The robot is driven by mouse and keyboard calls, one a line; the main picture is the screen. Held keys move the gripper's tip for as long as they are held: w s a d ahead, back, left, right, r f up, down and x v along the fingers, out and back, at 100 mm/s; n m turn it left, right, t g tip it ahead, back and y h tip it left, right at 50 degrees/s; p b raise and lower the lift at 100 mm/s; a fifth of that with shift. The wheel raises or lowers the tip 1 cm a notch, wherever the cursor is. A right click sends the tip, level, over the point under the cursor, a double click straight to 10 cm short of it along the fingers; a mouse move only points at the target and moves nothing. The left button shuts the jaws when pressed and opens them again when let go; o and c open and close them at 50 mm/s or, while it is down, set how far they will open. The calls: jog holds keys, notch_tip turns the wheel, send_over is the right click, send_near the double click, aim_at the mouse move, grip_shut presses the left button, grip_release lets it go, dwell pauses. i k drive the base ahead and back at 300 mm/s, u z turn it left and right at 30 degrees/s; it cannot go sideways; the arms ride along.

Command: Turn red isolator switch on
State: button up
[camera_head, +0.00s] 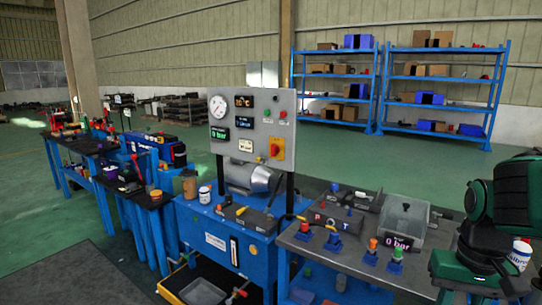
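The red isolator switch (274,149) is a red knob on a yellow plate at the lower right of the grey control panel (230,140). The panel stands upright above a blue hydraulic unit near the middle of the view. The knob is small here, and I cannot tell its exact position. My green and black arm (505,205) is at the right edge, well apart from the panel. No gripper fingers can be made out.
A round gauge (218,107), lit displays and small buttons share the panel. Blue shelves (440,102) stand behind. Other benches line the left; open floor lies at lower left.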

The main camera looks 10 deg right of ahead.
aim_at(276, 150)
jog(key=z, duration=0.05)
jog(key=k, duration=0.55)
jog(key=u, duration=0.45)
jog(key=i, duration=0.55)
jog(key=u, duration=0.45)
jog(key=i, duration=0.95)
jog(key=z, duration=0.1)
